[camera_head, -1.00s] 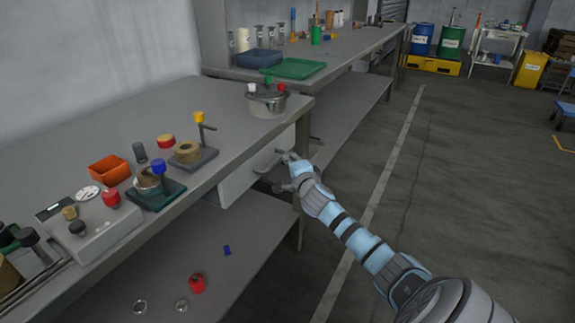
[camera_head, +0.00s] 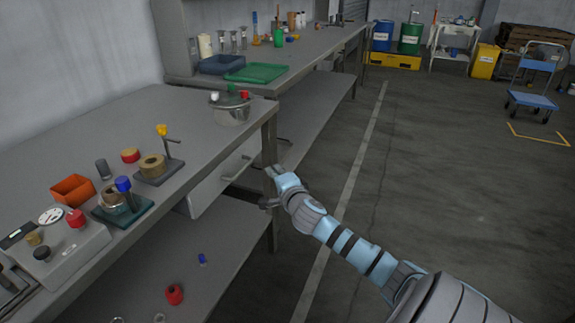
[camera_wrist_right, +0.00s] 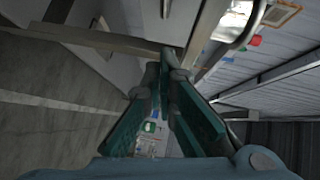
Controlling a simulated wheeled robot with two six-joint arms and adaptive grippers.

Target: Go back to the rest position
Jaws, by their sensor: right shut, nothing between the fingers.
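My right gripper (camera_head: 271,186) is shut and empty. In the head view it is in front of the near bench's corner leg, to the right of the grey drawer front (camera_head: 212,184). I cannot tell how far it is from the leg. In the right wrist view its dark green fingers (camera_wrist_right: 163,72) are together at the tips, with nothing between them. My left gripper is not in view.
Open floor (camera_head: 450,200) lies to the right. A blue trolley (camera_head: 532,100) stands far right.

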